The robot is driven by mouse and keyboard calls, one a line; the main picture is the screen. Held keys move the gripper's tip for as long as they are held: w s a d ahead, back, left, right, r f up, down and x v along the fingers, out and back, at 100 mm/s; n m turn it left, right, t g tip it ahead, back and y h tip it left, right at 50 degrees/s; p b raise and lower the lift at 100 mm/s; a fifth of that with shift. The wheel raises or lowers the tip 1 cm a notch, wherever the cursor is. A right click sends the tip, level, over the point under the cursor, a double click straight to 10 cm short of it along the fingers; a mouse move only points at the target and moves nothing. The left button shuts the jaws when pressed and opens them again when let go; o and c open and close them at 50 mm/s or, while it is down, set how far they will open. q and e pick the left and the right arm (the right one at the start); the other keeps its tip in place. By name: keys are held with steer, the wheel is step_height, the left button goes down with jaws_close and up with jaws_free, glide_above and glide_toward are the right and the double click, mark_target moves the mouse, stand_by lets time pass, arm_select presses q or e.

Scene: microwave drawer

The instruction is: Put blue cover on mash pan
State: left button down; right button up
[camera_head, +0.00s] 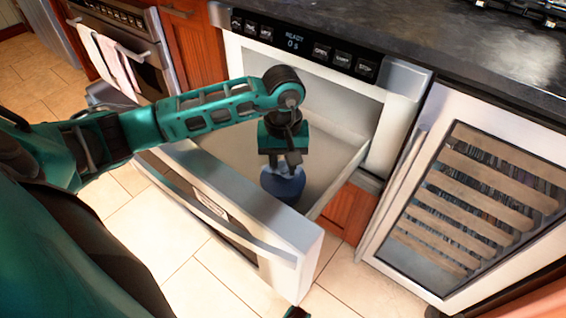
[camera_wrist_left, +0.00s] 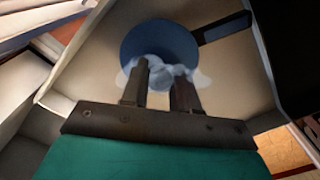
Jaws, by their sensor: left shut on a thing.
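A round blue thing, by its look the blue cover (camera_wrist_left: 150,38), shows in the left wrist view beyond my left fingertips (camera_wrist_left: 160,85). It also shows in the head view (camera_head: 283,184), low inside the open drawer. A dark handle (camera_wrist_left: 225,26), apparently the mash pan's, sticks out to its right. Pale, whitish lumps show around the fingertips; I cannot tell whether they are mash or part of the cover. My left gripper (camera_head: 283,163) points down and is shut on the blue cover. The pan's body is hidden, so I cannot tell how the cover sits on it.
The microwave drawer (camera_head: 349,150) is pulled open, with its front panel (camera_head: 245,225) between my body and the inside. A glass-door cooler (camera_head: 465,205) stands right and an oven (camera_head: 125,45) left. The dark counter (camera_head: 450,40) is above; tiled floor is in front.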

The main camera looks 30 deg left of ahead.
arm_select(q)
steer(key=shift+f+b, duration=0.35)
steer(key=shift+b, duration=0.1)
stand_by(0.8)
steer(key=shift+c, duration=1.5)
jaws_free()
steer(key=shift+r+p, duration=2.05)
steer(key=shift+r, duration=1.45)
